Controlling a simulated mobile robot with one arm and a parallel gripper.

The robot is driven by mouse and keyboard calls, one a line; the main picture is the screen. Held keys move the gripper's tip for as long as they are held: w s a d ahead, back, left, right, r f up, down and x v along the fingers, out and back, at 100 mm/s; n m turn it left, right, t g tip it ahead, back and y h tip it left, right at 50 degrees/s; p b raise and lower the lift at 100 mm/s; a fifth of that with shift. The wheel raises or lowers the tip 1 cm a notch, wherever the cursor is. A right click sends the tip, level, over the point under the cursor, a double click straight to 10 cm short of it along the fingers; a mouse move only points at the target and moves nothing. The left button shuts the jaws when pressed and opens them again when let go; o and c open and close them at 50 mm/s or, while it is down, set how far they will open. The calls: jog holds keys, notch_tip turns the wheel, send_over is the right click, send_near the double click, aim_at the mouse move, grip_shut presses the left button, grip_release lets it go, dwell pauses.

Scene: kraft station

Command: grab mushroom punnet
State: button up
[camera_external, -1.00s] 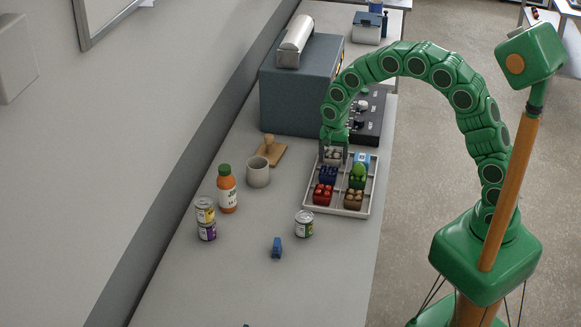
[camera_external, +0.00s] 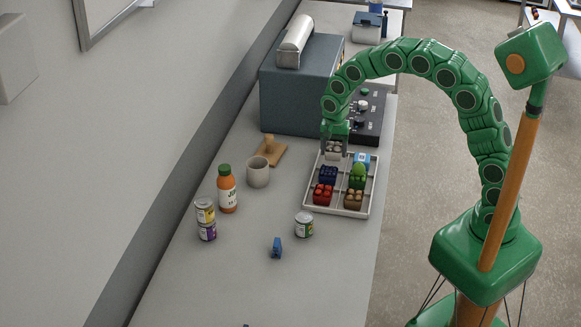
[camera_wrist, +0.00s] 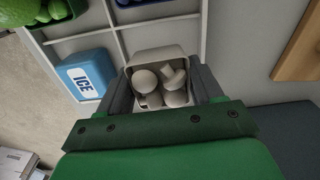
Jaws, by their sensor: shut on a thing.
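The mushroom punnet (camera_wrist: 160,62) is a pale grey tub with several white mushrooms inside. In the wrist view it sits between the two fingers of my gripper (camera_wrist: 163,88), which is shut on it. In the external view the punnet (camera_external: 334,149) shows below my gripper (camera_external: 334,146), at the far left corner of the white divided tray (camera_external: 350,212). It appears held slightly up from its compartment, though the exact gap is hard to tell. Its lower part is partly hidden by the fingers.
The tray also holds a blue ICE pack (camera_external: 362,160), a green item (camera_external: 358,177), a dark blue punnet (camera_external: 328,175), a red punnet (camera_external: 323,194) and a brown one (camera_external: 353,198). A grey machine (camera_external: 300,85) stands behind.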

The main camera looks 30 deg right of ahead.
jog(key=s+d+r, duration=0.2)
jog(key=s+r, duration=0.3)
jog(key=s, duration=0.1)
jog(key=s+d+r, duration=0.3)
jog(key=s+r, duration=0.2)
jog(key=s, duration=0.1)
jog(key=shift+s+d, duration=0.35)
